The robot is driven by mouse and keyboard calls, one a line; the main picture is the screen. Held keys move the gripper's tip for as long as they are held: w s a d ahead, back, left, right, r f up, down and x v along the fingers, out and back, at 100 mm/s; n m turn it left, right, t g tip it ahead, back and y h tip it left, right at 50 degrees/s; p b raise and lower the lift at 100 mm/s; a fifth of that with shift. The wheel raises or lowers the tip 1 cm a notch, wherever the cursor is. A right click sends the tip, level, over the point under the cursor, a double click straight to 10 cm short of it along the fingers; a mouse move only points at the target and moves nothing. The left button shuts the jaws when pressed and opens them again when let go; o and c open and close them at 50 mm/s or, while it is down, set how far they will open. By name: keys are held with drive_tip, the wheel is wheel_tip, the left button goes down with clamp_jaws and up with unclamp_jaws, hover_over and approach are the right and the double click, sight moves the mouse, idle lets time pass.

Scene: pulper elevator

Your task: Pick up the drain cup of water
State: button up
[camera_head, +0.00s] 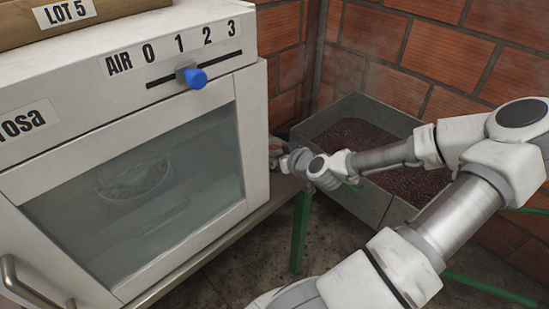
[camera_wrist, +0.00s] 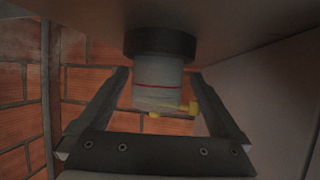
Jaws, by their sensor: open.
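The drain cup (camera_wrist: 158,85) shows in the wrist view as a translucent grey cylinder with a red line around it. Its top meets a black collar (camera_wrist: 160,42) under a flat surface, and a yellow part (camera_wrist: 186,108) shows at its lower end. I cannot tell how much water it holds. My gripper (camera_wrist: 160,76) is open, with one dark finger on each side of the cup and gaps visible. In the head view my gripper (camera_head: 277,158) is at the machine's right side, partly hidden, and the cup is not visible.
The white machine (camera_head: 258,130) with a glass window and a blue knob (camera_head: 196,78) stands on a table with green legs (camera_head: 301,230). A grey bin (camera_head: 372,201) of dark reddish grains lies behind my arm. Brick walls (camera_head: 400,50) close off the corner.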

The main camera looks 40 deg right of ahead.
drive_tip(key=b+x, duration=0.1)
drive_tip(key=x, duration=0.2)
drive_tip(key=shift+w+d+f, duration=0.15)
drive_tip(key=shift+w+f, duration=0.1)
drive_tip(key=shift+w, duration=0.05)
drive_tip(key=c, duration=1.4)
drive_tip(key=shift+r, duration=0.1)
